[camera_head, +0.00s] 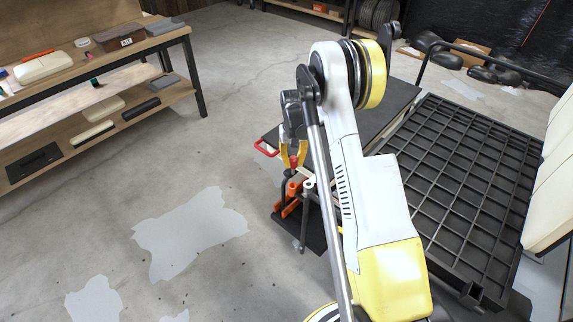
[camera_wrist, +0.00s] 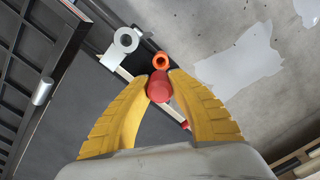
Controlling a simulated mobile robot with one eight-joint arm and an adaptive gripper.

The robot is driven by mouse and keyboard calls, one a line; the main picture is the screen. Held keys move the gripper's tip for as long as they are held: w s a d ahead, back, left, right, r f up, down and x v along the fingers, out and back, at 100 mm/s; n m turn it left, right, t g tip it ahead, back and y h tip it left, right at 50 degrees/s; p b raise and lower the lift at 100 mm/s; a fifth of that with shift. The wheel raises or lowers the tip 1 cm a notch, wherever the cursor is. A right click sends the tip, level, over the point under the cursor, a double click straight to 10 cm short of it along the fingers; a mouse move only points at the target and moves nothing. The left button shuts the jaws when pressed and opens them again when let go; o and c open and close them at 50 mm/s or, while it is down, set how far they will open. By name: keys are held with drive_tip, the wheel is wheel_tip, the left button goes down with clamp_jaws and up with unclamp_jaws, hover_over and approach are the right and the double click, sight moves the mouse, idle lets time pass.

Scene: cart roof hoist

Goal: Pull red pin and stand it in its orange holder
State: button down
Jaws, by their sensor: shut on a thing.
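The red pin (camera_wrist: 160,88) is between the two yellow fingertips of my gripper (camera_wrist: 160,80) in the wrist view, with its rounded red end toward the camera. In the head view my gripper (camera_head: 293,155) points down, with a bit of red at its tips. The orange holder (camera_head: 291,190) stands just below it. In the wrist view the holder's round orange mouth (camera_wrist: 161,62) shows just beyond the pin, apart from it in the picture and apparently empty. The pin's lower end is hidden.
A grey-white ring-ended post (camera_wrist: 127,40) stands beside the holder. A red handle (camera_head: 266,148) sticks out from the dark platform (camera_head: 386,110). The black grid deck (camera_head: 465,165) lies to the right. A workbench (camera_head: 95,50) stands at left. The concrete floor between is clear.

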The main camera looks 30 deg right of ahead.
sight(293, 173)
drive_tip(key=shift+b, duration=0.3)
drive_tip(key=shift+f+b, duration=2.1)
drive_tip(key=shift+f, duration=0.8)
drive_tip(key=shift+b, duration=0.45)
drive_tip(key=shift+f+b, duration=1.1)
drive_tip(key=shift+f, duration=0.4)
drive_tip(key=shift+f, duration=1.1)
drive_tip(key=shift+r, duration=0.15)
drive_tip(key=shift+r+p, duration=1.05)
drive_tip(key=shift+r, duration=1.15)
drive_tip(key=shift+b, duration=0.35)
